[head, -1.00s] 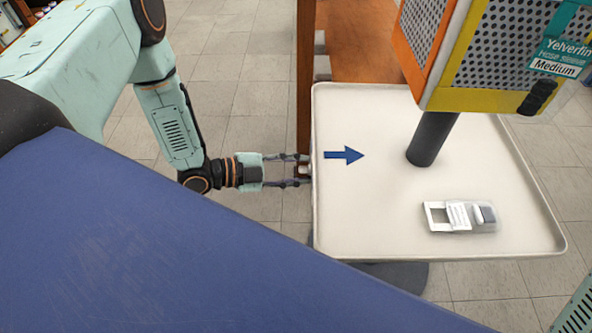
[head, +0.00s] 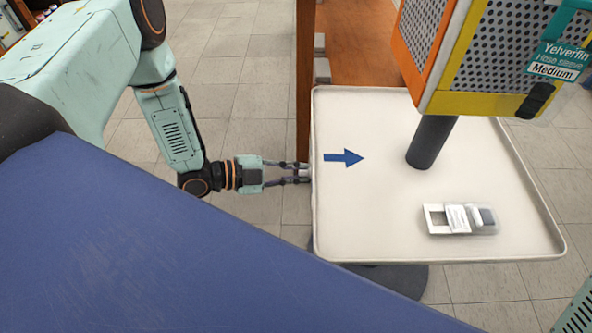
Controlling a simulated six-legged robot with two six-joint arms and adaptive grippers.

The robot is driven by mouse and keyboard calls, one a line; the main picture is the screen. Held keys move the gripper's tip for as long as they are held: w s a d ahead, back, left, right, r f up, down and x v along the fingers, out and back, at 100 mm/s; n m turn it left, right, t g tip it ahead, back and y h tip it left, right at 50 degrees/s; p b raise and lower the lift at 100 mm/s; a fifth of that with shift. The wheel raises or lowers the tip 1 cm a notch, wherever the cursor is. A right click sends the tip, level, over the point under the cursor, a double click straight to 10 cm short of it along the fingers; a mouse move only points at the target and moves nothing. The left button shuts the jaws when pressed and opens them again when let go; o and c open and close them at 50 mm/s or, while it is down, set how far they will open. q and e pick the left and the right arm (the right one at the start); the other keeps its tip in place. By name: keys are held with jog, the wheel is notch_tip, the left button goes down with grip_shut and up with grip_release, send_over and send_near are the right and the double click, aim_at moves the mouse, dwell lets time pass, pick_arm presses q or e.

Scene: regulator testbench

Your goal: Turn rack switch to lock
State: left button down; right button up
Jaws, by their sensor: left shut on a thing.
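My left gripper (head: 303,173) is at the left edge of a white tray-like tabletop (head: 370,235), beside a blue arrow (head: 343,158) printed on it that points right. Its fingers are close together and shut on a small light-coloured piece at that edge, mostly hidden between the fingertips. I cannot tell its full shape or whether it is the rack switch. My right gripper is not in view.
A dark post (head: 432,142) rises from the tabletop and carries a perforated orange and yellow box (head: 495,60). A small packaged item (head: 461,219) lies at the front right. A wooden rack (head: 355,50) stands behind. Tiled floor shows left of the tabletop.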

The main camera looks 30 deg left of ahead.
pick_arm(q)
jog(key=n+g+h+p, duration=0.1)
jog(key=n+g, duration=0.1)
jog(key=n, duration=0.2)
jog(key=n+g+h+p, duration=0.1)
jog(key=n+g, duration=0.2)
jog(key=n, duration=0.1)
jog(key=n+g+h+p, duration=0.1)
jog(key=n+g, duration=0.1)
jog(key=n, duration=0.2)
jog(key=shift+w+a+h+p, duration=0.15)
jog(key=shift+w+h+p, duration=0.15)
dwell(0.5)
jog(key=shift+n+g, duration=0.3)
jog(key=c, duration=1.4)
grip_release()
jog(key=v, duration=1.2)
